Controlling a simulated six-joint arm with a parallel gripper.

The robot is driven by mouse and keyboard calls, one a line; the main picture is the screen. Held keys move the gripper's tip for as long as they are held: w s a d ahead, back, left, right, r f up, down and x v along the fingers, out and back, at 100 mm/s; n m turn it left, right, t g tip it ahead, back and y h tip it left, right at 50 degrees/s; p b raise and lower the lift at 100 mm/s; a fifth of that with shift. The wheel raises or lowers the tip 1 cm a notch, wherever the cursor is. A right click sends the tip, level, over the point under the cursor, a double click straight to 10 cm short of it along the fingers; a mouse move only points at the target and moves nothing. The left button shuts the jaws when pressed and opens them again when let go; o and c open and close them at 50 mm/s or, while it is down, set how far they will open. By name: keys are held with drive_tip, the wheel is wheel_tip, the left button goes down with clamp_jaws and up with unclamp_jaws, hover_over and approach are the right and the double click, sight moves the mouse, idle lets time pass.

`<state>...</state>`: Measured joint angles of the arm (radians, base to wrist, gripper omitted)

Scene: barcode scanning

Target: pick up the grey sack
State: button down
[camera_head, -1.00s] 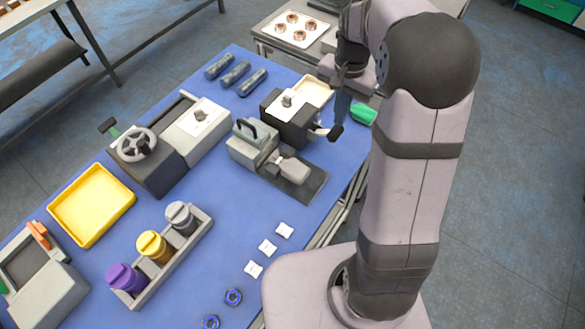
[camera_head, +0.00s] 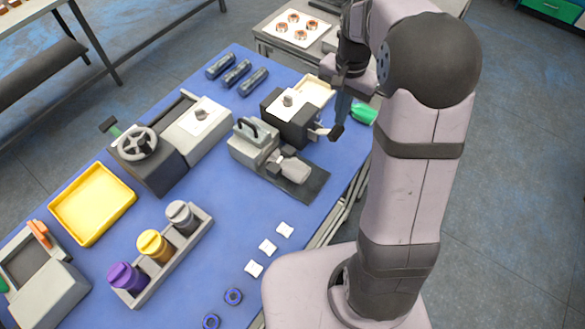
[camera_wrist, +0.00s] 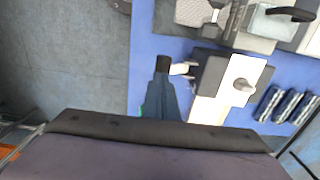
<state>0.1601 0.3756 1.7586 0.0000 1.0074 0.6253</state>
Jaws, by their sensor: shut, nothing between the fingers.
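What looks like the grey sack (camera_head: 292,168) is a pale grey, rounded lump in the head view. It lies on a dark mat in front of a grey machine with a black handle (camera_head: 254,142). My gripper (camera_head: 337,132) is above the right edge of the blue table, up and to the right of the lump and apart from it. In the wrist view, my gripper (camera_wrist: 163,65) shows its dark fingers together, with nothing between them.
A dark box with a pale lever (camera_head: 292,122) stands close to my gripper. A green object (camera_head: 363,114) is at the table's right edge. A yellow tray (camera_head: 108,190), coloured canisters (camera_head: 154,243) and white packets (camera_head: 268,247) are elsewhere on the table.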

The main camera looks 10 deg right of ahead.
idle(0.3)
drive_tip(key=c, duration=0.9)
unclamp_jaws()
